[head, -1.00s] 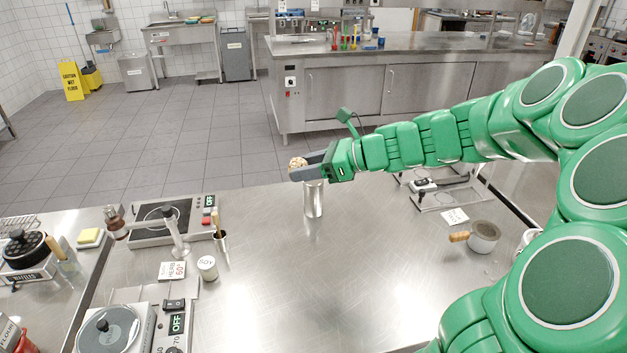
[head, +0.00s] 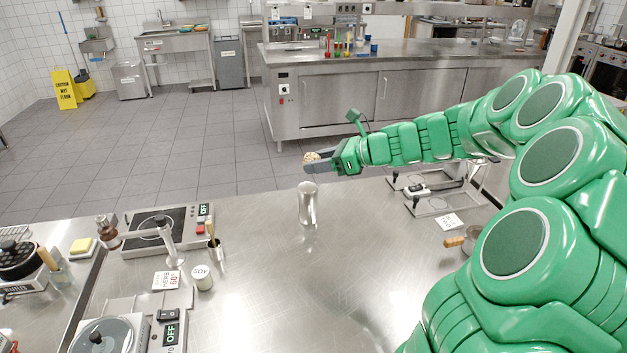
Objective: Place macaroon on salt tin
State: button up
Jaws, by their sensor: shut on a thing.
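A small beige macaroon (head: 311,156) sits at the tips of my gripper (head: 314,162), which is shut on it. The gripper reaches in from the right, and the fingers partly hide the macaroon. A shiny silver cylinder (head: 307,206) stands upright on the steel counter, just below the gripper in the picture. It appears to be the salt tin, but I can read no label on it. Its rounded top shows clear, with a gap between it and the gripper. The macaroon appears beyond and above it; the exact distance is hard to tell.
A white SOY tin (head: 202,277) and an herb card (head: 166,280) stand left on the counter (head: 290,285). A wooden-handled pan (head: 455,242) is at right, partly hidden.

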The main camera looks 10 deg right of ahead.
send_over(314, 188)
jog(key=s, duration=0.1)
notch_tip(314, 188, down, 6)
jog(key=shift+a+r, duration=0.1)
jog(key=shift+r, duration=0.15)
jog(key=shift+w+f, duration=0.6)
jog(key=shift+f, duration=1.6)
jog(key=shift+f, duration=0.1)
jog(key=o, duration=1)
